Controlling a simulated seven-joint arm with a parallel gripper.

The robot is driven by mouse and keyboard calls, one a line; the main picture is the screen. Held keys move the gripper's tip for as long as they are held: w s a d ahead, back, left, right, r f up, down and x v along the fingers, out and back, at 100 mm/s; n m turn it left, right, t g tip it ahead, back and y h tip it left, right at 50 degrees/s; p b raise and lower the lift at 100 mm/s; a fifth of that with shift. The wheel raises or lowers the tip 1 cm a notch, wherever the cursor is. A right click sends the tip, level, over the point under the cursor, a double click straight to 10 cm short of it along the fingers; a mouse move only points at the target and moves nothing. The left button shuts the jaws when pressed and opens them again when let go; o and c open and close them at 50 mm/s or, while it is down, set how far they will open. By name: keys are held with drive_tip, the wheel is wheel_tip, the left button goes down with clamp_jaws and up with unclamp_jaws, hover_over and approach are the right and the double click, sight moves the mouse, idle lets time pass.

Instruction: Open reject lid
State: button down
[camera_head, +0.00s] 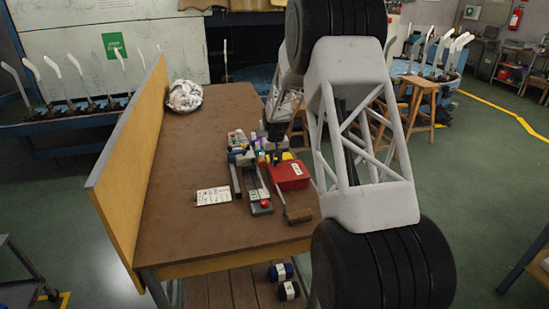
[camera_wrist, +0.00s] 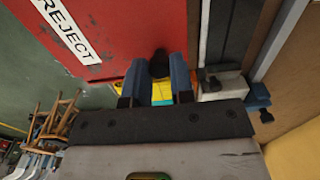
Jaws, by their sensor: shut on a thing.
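The red reject box (camera_head: 290,175) stands on the brown table, right of the middle cluster of items. Its red lid (camera_wrist: 130,25) fills the upper left of the wrist view and carries a white REJECT label (camera_wrist: 67,30). The lid looks down on the box; I cannot tell whether it is slightly raised. My gripper (camera_wrist: 159,72) is at the lid's near edge in the wrist view, its two blue-grey fingers shut on a dark knob (camera_wrist: 159,60). In the head view my gripper (camera_head: 276,150) is at the box's far left, partly hidden among other items.
Left of the box lie grey rails and a green unit with a red button (camera_head: 262,206). A wooden panel (camera_head: 130,165) edges the table's left. A crumpled bundle (camera_head: 184,95) sits at the back.

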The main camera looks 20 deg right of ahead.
sight(283, 181)
drive_tip(key=shift+s+r, duration=0.1)
drive_tip(key=shift+s, duration=5.25)
drive_tip(key=c, duration=1)
unclamp_jaws()
wheel_tip(283, 181, up, 8)
drive_tip(key=shift+f, duration=0.1)
